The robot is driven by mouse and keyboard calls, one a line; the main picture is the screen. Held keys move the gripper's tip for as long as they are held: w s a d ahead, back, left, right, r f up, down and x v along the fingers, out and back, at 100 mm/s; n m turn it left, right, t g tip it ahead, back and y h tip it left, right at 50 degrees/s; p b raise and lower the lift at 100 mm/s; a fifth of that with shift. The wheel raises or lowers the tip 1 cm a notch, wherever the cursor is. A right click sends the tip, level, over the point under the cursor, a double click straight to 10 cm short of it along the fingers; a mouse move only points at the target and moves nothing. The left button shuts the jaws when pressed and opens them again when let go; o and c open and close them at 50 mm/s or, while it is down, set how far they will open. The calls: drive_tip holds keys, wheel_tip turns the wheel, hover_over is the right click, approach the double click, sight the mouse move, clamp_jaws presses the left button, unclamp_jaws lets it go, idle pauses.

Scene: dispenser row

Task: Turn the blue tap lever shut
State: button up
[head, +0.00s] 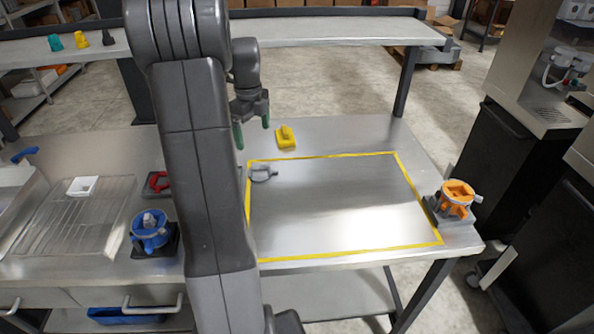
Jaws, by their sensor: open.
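A blue lever-like handle (25,155) stands at the far left of the steel counter, near the picture's edge; whether it is the tap lever, and how far it is turned, I cannot tell. A round blue fixture (150,232) sits on a dark base at the front left of the counter, with a grey piece on top. My gripper (252,128) hangs over the back middle of the counter, pointing down. Its green-tipped fingers are apart with nothing between them. It is well to the right of both blue things, apart from them. My arm hides part of the counter.
A red handle (158,182) on a dark base lies left of my arm. A yellow block (286,137), a grey handle (262,174) and an orange fixture (457,198) are to the right. A wire rack (72,238) lies at left. The yellow-outlined area (335,205) is mostly clear.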

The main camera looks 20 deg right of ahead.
drive_tip(key=p, duration=0.1)
hover_over(260, 175)
wheel_tip(260, 175, down, 9)
drive_tip(key=shift+s+a+r, duration=0.1)
drive_tip(key=shift+r, duration=0.1)
drive_tip(key=shift+d+f+p, duration=0.2)
drive_tip(key=shift+f+p, duration=0.55)
drive_tip(key=shift+f, duration=1.9)
drive_tip(key=shift+c, duration=0.2)
drive_tip(key=c, duration=1.1)
drive_tip(key=shift+r, duration=0.15)
